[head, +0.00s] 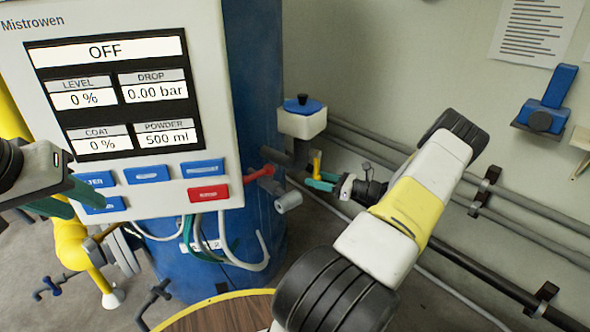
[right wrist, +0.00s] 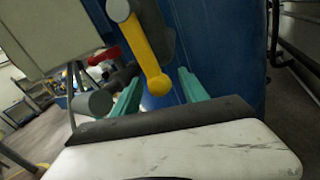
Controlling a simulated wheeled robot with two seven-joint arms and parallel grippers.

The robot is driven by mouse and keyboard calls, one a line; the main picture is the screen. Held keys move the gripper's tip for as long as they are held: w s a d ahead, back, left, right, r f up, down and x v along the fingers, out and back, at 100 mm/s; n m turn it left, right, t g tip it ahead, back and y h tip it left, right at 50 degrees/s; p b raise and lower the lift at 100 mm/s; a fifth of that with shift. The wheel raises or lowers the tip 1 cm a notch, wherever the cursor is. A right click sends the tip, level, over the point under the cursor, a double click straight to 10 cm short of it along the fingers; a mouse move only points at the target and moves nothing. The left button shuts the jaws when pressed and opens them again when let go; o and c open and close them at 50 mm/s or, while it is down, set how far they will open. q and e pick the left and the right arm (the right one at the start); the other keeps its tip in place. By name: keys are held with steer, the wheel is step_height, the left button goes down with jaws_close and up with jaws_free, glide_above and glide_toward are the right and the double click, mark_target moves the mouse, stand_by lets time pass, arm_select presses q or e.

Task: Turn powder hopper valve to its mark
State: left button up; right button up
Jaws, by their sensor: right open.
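The powder hopper is a white box with a blue lid (head: 302,118), mounted beside the blue tank. Its yellow valve lever (head: 317,164) hangs down below it. In the right wrist view the yellow lever (right wrist: 148,48) points down, with its rounded end between the two green fingers. My right gripper (head: 322,182) is open around the lever end; it also shows in the right wrist view (right wrist: 158,88), with a gap on each side. I cannot make out the valve's mark. My left gripper (head: 55,205) is at the left edge, in front of the panel, partly cut off; its jaws are unclear.
The control panel (head: 15,70) reads OFF, powder 500 ml. A red lever (head: 260,173) and a grey cylinder (head: 288,202) sit left of the yellow lever. The blue tank (head: 255,60) stands behind. Pipes (head: 460,190) run along the right wall. A round wooden top (head: 225,315) is below.

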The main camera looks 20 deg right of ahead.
jaws_close()
stand_by(1.4)
